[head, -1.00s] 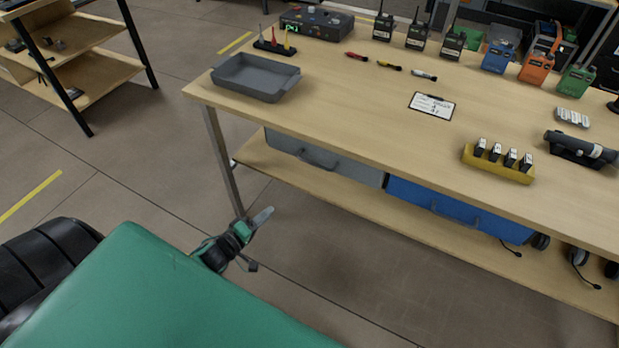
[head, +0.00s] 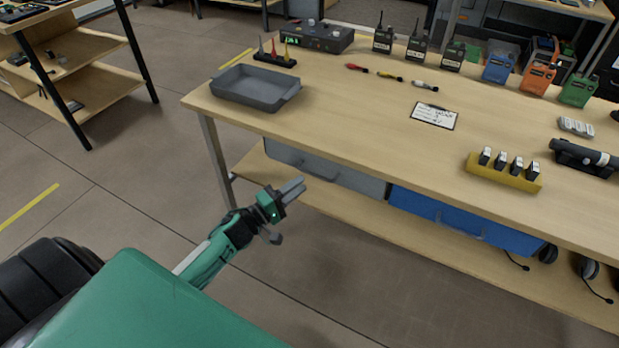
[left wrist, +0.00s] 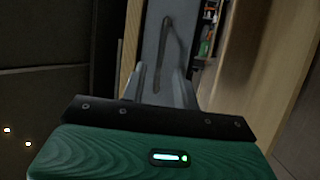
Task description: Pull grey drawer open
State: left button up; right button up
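The grey drawer (head: 345,181) hangs under the left part of the workbench top and appears shut, with a bar handle on its front. My left gripper (head: 294,186) is in front of the drawer's left part, apart from it. In the left wrist view, the drawer's grey front (left wrist: 150,35) and its dark handle (left wrist: 166,48) show ahead, and the handle lines up with the gap between my left fingers (left wrist: 160,85). The fingers are open with nothing between them. My right gripper is not in view.
A blue drawer (head: 465,222) hangs right of the grey one. The workbench top (head: 340,120) carries a grey tray (head: 255,88), a clipboard (head: 434,116) and several radios. A lower shelf (head: 400,225) runs under the drawers. The floor before the bench is clear.

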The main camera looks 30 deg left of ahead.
pick_arm(q)
jog(key=shift+x, duration=2.4)
grip_shut()
